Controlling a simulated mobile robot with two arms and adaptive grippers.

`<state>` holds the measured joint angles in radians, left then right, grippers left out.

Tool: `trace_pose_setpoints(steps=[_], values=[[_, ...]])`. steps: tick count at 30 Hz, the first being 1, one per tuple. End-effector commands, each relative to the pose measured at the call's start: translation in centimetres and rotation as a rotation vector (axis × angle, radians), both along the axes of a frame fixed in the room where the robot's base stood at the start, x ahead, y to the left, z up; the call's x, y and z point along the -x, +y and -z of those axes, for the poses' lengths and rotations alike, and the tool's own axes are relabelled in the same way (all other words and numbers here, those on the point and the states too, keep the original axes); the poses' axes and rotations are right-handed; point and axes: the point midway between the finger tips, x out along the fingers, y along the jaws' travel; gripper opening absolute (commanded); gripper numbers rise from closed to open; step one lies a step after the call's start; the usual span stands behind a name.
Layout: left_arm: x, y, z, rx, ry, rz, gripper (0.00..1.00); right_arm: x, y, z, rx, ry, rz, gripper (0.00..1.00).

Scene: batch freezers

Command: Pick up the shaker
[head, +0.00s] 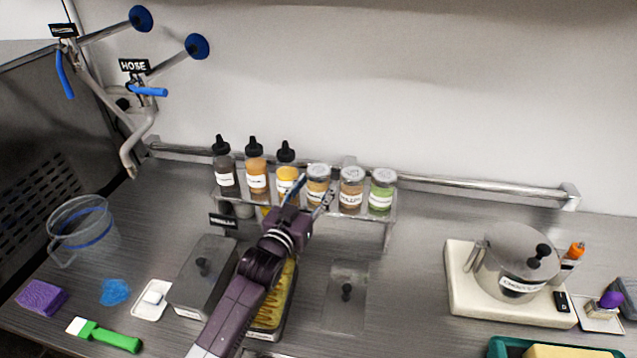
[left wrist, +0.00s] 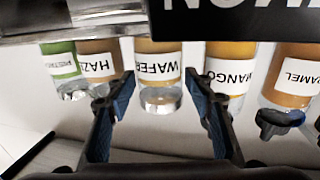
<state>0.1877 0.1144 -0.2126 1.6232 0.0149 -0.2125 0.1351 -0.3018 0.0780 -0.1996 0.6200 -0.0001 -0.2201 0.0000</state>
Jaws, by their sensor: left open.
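Three clear shakers with pale lids stand on the rack at the back. The nearest to my gripper is a tan one (head: 318,180), labelled WAFER in the left wrist view (left wrist: 158,52). My left gripper (head: 310,194) is open, just in front of the tan shaker. In the left wrist view its fingers (left wrist: 161,90) are spread with the WAFER shaker between and beyond them. Contact cannot be told. My right gripper is not in view.
Squeeze bottles (head: 256,170) stand close left of the tan shaker on the same rack (head: 388,232). A wall rail (head: 470,188) runs behind. A pot (head: 515,262) stands at right.

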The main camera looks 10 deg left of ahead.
Motion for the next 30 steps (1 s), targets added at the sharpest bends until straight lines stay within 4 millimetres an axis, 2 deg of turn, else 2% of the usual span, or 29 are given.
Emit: trace_pose_setpoints(steps=[5,12,23,30], values=[[0.0,0.0,0.0,0.000,0.000,0.000,0.46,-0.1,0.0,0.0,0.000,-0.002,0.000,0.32],[0.0,0.0,0.1,0.000,0.001,0.000,0.20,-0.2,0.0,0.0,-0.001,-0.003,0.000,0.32],[0.0,0.0,-0.5,-0.001,-0.002,0.000,0.19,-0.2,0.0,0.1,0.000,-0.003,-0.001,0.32],[0.0,0.0,-3.5,-0.001,-0.006,0.000,0.19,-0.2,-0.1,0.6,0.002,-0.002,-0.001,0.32]])
